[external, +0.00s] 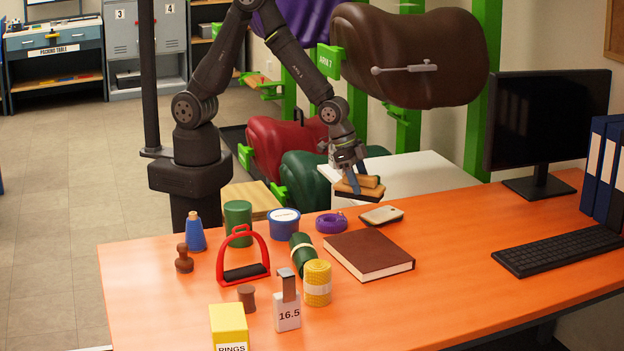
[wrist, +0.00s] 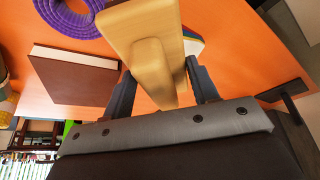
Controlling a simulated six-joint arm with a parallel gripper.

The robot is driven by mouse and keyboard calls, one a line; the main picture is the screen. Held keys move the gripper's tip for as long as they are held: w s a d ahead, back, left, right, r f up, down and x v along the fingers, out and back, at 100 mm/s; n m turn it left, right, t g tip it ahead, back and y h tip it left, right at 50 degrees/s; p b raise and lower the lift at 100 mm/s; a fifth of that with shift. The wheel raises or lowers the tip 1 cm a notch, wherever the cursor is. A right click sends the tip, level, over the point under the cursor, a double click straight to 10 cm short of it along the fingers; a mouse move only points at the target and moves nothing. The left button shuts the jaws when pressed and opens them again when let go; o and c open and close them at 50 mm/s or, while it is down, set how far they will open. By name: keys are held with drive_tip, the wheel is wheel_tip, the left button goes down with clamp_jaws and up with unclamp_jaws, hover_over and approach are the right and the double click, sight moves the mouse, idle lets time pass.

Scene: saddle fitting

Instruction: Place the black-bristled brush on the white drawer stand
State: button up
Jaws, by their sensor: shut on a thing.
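The brush (external: 368,182) has a light wooden body and dark bristles on its underside. My gripper (external: 353,177) is shut on the brush and holds it raised near the back edge of the orange table. In the wrist view the brush's wooden body (wrist: 150,45) lies between the two dark fingers of my gripper (wrist: 161,78); its bristles are hidden there. The white drawer stand (external: 425,173) is behind the table, with its pale top showing just behind and right of the brush. Its front is mostly hidden by the table.
A monitor (external: 548,120) stands right. Saddles on green racks, including a brown one (external: 420,55), are behind the stand.

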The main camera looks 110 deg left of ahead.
sight(360, 175)
wheel_tip(360, 175, up, 9)
drive_tip(key=shift+f, duration=0.2)
drive_tip(key=w+d+m+h, duration=0.1)
drive_tip(key=w+d+m, duration=0.15)
drive_tip(key=d, duration=1.15)
drive_tip(key=w+d+m+h, duration=0.1)
drive_tip(key=w+d+m, duration=0.15)
drive_tip(key=d, duration=1.05)
drive_tip(key=s+d+m+g+h, duration=0.1)
drive_tip(key=s+d+m, duration=0.15)
drive_tip(key=d, duration=0.75)
drive_tip(key=s+d+m, duration=0.2)
drive_tip(key=s+d, duration=0.2)
drive_tip(key=d, duration=0.6)
drive_tip(key=shift+n, duration=0.25)
wheel_tip(360, 175, down, 11)
drive_tip(key=shift+d+f, duration=0.1)
drive_tip(key=shift+d, duration=0.05)
drive_tip(key=shift+f, duration=1.95)
drive_tip(key=o, duration=1.1)
drive_tip(key=shift+f, duration=0.15)
drive_tip(key=shift+c, duration=0.2)
